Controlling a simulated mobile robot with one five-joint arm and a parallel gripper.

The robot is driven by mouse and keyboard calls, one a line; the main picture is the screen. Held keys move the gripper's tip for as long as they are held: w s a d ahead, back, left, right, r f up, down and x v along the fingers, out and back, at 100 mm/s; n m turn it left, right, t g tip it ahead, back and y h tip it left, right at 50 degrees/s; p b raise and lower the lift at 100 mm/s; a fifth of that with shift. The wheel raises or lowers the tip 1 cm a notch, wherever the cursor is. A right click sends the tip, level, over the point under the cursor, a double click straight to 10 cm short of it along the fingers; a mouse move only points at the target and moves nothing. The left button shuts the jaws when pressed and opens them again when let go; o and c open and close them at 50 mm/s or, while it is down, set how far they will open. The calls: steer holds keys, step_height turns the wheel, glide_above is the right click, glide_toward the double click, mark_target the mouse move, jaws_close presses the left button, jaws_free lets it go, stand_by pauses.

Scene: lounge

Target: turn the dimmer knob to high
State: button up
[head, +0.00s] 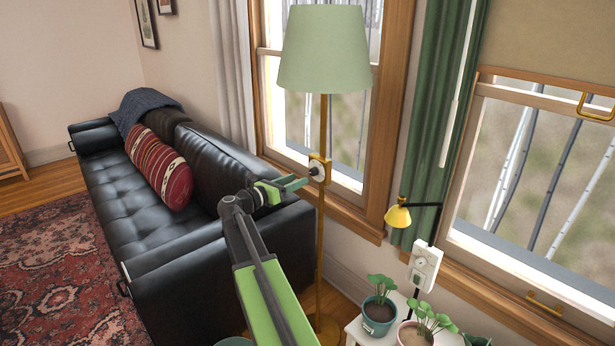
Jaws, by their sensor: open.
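A floor lamp with a pale green shade (325,50) and a thin brass pole (321,235) stands in front of the window. A small brass box on the pole carries a round dimmer knob (316,171) with a dark centre and a light surround. The knob's pointer and any markings are too small to read. My gripper (289,186), with green fingers, is open just left of the knob and slightly below it in the picture. Its fingertips reach close to the knob. I cannot tell whether they touch it. Nothing shows between the fingers.
A black leather sofa (180,230) with a red striped pillow (160,168) stands left of my arm. At the lower right, a white plant table (362,332) holds potted plants (379,312). Above it are a white dial box (425,265) and a small yellow lamp (398,216).

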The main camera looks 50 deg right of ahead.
mark_target(312, 173)
steer(key=d, duration=0.6)
steer(key=shift+s+d, duration=0.2)
jaws_close()
